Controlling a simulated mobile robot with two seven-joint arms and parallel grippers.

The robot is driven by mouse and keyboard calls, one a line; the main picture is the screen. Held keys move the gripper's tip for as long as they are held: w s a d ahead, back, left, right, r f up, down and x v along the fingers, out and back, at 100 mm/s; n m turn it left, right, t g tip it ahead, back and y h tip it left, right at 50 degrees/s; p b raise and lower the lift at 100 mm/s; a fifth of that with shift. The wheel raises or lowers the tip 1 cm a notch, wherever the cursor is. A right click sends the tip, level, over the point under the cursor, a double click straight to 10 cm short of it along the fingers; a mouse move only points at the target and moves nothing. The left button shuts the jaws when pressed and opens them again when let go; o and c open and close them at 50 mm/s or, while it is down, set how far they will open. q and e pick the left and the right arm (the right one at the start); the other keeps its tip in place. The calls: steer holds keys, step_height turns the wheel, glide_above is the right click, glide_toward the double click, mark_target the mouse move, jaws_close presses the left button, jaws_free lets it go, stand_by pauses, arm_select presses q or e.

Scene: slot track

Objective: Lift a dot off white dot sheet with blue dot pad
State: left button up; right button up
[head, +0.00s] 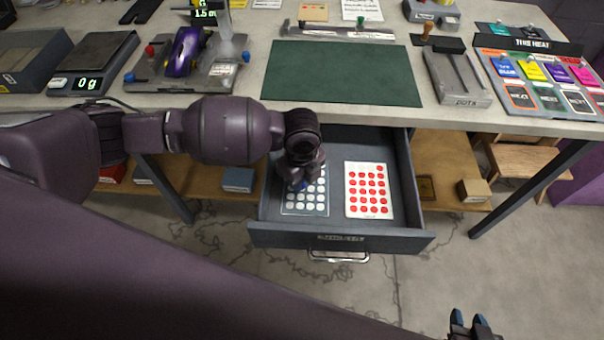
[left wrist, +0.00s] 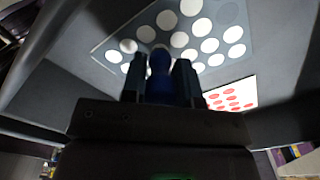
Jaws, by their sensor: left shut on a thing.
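The white dot sheet (head: 318,203) lies in the left part of an open drawer, a dark sheet with rows of white dots. It also shows in the left wrist view (left wrist: 222,72). My left gripper (head: 298,184) is over the upper left of this sheet. In the left wrist view its fingers (left wrist: 160,80) are shut on the blue dot pad (left wrist: 160,62), whose tip points at the sheet. I cannot tell whether the pad touches a dot; the tip is hidden. My right gripper (head: 470,322) is at the lower right, away from the drawer, with its two blue fingertips apart.
A sheet of red dots (head: 369,190) lies right of the white one in the drawer (head: 340,240). The drawer walls stand close around my left gripper. Above is the bench with a green mat (head: 342,73), a scale (head: 88,83) and a purple car (head: 187,52).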

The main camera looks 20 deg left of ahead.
steer(key=shift+w+r, duration=0.2)
steer(key=shift+f, duration=0.1)
arm_select(q)
steer(key=shift+f, duration=0.1)
arm_select(e)
steer(key=shift+s+f, duration=0.45)
steer(key=shift+s, duration=0.15)
arm_select(q)
steer(key=shift+f, duration=0.15)
arm_select(e)
steer(key=shift+w+r, duration=0.15)
steer(key=shift+w, duration=0.1)
arm_select(q)
steer(key=shift+f, duration=0.1)
arm_select(e)
steer(key=shift+w+r, duration=0.1)
steer(key=shift+w, duration=0.15)
arm_select(q)
steer(key=shift+f, duration=0.15)
